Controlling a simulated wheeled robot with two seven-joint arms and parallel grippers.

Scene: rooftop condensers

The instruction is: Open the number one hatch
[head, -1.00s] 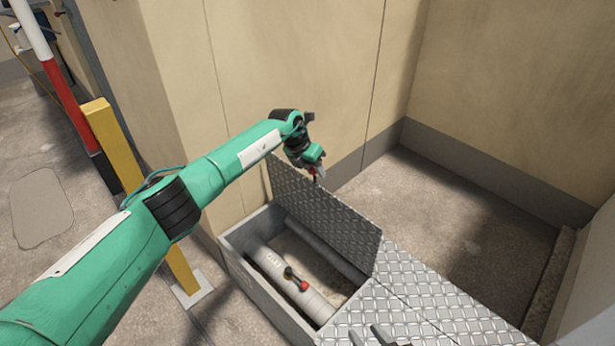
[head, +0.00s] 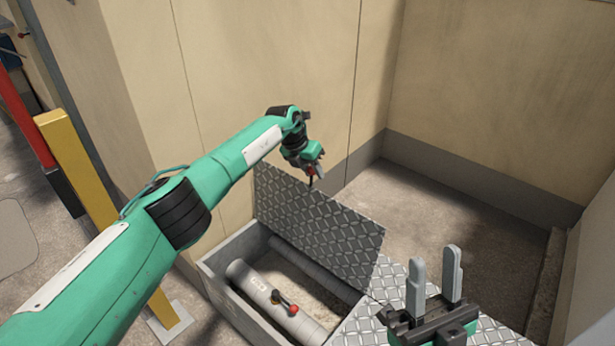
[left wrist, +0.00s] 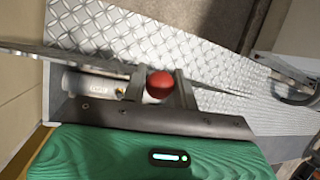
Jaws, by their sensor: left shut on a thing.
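The hatch lid (head: 318,225), a diamond-plate panel, stands raised and tilted over an open pit, whose concrete rim (head: 222,290) shows on the left. No number is readable on the lid. The lid shows nearly edge-on there (left wrist: 70,53). My right gripper (head: 436,285) is open and empty, in front of the lid at the lower right, fingers pointing up.
A white pipe (head: 255,283) with a red-handled valve (head: 283,302) lies in the pit. Flat diamond plate (head: 392,282) continues to the right. Beige walls (head: 480,90) stand behind, and a yellow post (head: 75,165) stands left. Bare floor (head: 445,205) lies behind the plate.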

